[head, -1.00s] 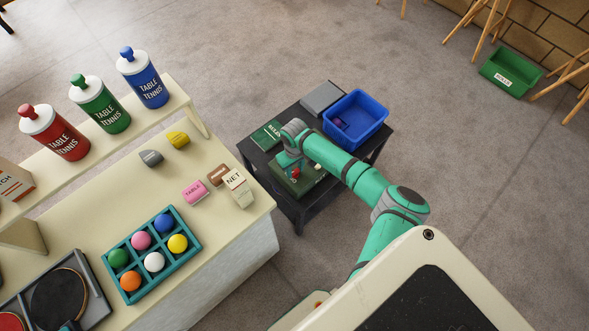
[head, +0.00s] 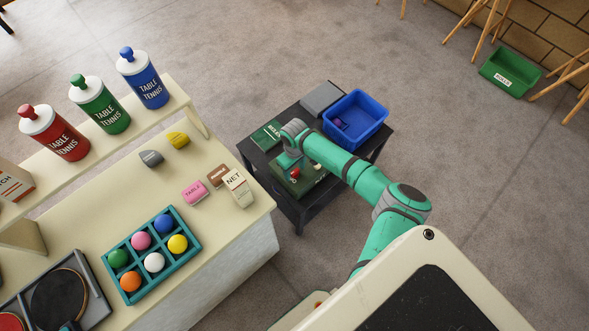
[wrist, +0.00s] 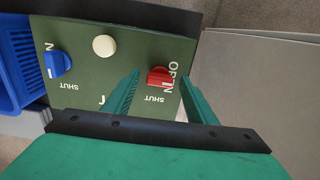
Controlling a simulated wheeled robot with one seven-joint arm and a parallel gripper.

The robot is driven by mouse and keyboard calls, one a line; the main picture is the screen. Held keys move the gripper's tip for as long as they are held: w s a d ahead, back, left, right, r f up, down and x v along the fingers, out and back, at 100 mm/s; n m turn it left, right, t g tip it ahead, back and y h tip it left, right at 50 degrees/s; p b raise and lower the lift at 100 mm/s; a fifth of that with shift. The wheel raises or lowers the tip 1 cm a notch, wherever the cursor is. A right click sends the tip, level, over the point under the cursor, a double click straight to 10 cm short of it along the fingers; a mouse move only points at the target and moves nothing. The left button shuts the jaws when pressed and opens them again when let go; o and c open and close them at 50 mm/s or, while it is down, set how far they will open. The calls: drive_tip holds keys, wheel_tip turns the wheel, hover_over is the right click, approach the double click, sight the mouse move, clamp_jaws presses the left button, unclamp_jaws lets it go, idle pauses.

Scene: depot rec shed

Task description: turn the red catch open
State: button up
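The red catch (wrist: 158,77) sits on the dark green panel of a box (wrist: 115,75), with OPEN and SHUT lettering beside it. It also shows in the head view (head: 295,174), partly hidden by my arm. My gripper (wrist: 161,69) is open, with one finger on each side of the red catch and visible gaps between. I cannot tell whether the fingertips reach down to the catch's depth. A pale line shows at the red catch's lower right edge; which label it points to is unclear.
A blue catch (wrist: 59,64) and a cream round knob (wrist: 104,46) share the panel. A blue bin (head: 372,112) and a grey box (head: 321,98) stand on the same dark table (head: 252,158). The cream counter (head: 255,208) is to the left.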

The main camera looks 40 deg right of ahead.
sight(295, 171)
wheel_tip(295, 171, up, 11)
idle(0.8)
drive_tip(key=shift+f, duration=0.1)
